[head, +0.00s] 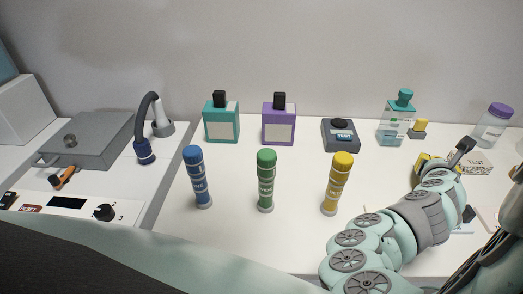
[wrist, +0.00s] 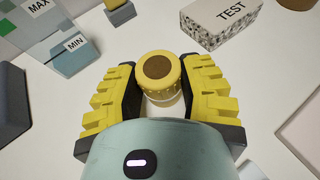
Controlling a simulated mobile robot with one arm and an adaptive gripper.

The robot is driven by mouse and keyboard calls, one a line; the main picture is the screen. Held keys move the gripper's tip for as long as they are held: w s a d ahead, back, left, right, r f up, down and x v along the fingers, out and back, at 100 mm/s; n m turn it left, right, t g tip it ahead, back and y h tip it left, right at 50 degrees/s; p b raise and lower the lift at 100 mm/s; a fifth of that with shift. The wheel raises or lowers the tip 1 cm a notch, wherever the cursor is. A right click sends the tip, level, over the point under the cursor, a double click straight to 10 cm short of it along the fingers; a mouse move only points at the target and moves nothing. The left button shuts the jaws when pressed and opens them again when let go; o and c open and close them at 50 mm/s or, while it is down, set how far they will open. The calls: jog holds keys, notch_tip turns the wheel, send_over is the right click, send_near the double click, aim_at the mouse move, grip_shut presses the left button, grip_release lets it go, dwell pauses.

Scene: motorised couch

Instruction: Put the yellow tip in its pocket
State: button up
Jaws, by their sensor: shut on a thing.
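A yellow ribbed round piece with a brown top, which looks like the yellow tip (wrist: 160,76), sits between the fingers of my gripper (wrist: 160,92) in the wrist view. The fingers close on it from both sides. A pale ring shows under its near edge. In the head view my gripper (head: 437,164) is at the right, behind my arm, and the held piece cannot be made out there. I cannot pick out the tip's pocket in either view.
A teal-capped bottle (head: 396,122), a small yellow-topped grey block (head: 418,130) and a TEST box (head: 477,162) stand near my gripper. Blue (head: 198,178), green (head: 266,181) and yellow (head: 337,184) tubes stand upright to the left. A pale flat panel (wrist: 302,132) lies at the wrist view's right.

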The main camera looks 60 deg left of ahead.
jog(key=o, duration=0.9)
